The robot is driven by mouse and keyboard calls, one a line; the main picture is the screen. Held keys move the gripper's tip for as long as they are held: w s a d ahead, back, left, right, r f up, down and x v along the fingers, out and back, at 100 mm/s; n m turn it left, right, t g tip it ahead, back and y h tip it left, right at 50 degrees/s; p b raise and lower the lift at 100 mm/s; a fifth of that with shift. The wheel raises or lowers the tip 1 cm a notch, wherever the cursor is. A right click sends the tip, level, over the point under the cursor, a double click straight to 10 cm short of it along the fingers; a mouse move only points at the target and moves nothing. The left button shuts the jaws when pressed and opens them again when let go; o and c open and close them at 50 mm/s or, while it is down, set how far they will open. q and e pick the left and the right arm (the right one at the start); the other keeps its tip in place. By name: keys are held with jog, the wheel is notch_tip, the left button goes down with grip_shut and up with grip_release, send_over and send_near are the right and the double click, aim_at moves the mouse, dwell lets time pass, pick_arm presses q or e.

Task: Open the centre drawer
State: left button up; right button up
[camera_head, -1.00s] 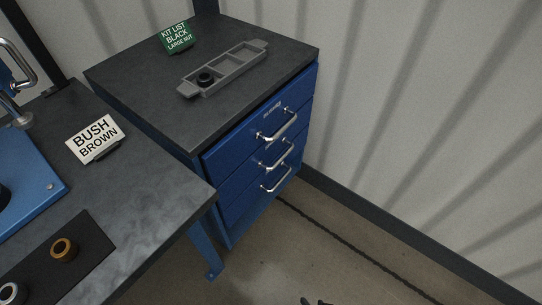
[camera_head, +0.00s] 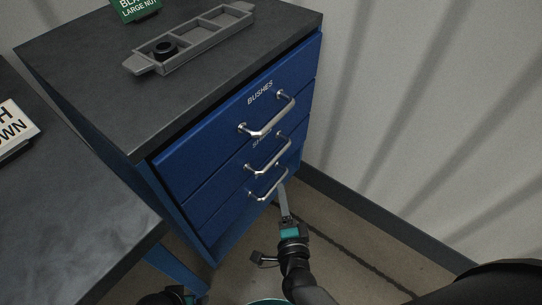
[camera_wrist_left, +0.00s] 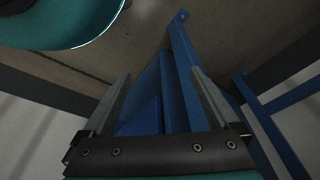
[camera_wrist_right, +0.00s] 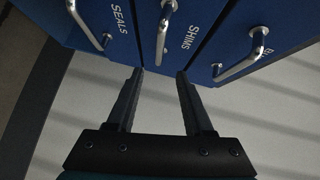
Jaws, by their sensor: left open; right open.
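The blue cabinet (camera_head: 225,250) has three stacked drawers with silver bar handles, all looking shut. The centre drawer (camera_wrist_right: 190,15), labelled SHIMS in the right wrist view, has its centre handle (camera_head: 268,163) below the BUSHES drawer (camera_head: 215,140) and above the SEALS drawer (camera_wrist_right: 105,12). My right gripper (camera_head: 283,192) is just in front of the lower handles. In the right wrist view its open, empty fingers (camera_wrist_right: 160,75) point toward the centre handle (camera_wrist_right: 163,32), apart from it. My left gripper's open fingers (camera_wrist_left: 160,75) have blue framework in view beyond them.
A grey tray (camera_head: 205,38) with a black ring (camera_head: 165,49) sits on the cabinet top beside a green sign (camera_head: 136,8). A dark workbench (camera_head: 75,220) stands at left. A pale wall (camera_head: 430,120) is at right, with floor between.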

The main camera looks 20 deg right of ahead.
aim_at(275, 156)
pick_arm(q)
jog(key=w+r+t+b, duration=0.1)
jog(key=w+r+b, duration=0.2)
jog(key=r, duration=0.7)
jog(key=shift+d+r+t+b, duration=0.2)
jog(key=shift+r+t+b, duration=0.2)
jog(key=shift+b, duration=0.65)
pick_arm(e)
jog(key=shift+w+d+f, duration=0.3)
jog(key=shift+w+f, duration=0.05)
jog(key=shift+w, duration=2.05)
jog(key=shift+w+d+f, duration=0.3)
jog(key=shift+w+d, duration=0.05)
jog(key=shift+w, duration=2.1)
jog(key=shift+w+d+f, duration=0.3)
jog(key=shift+w+f, duration=0.05)
jog(key=shift+w, duration=2.05)
jog(key=shift+c, duration=0.4)
grip_shut()
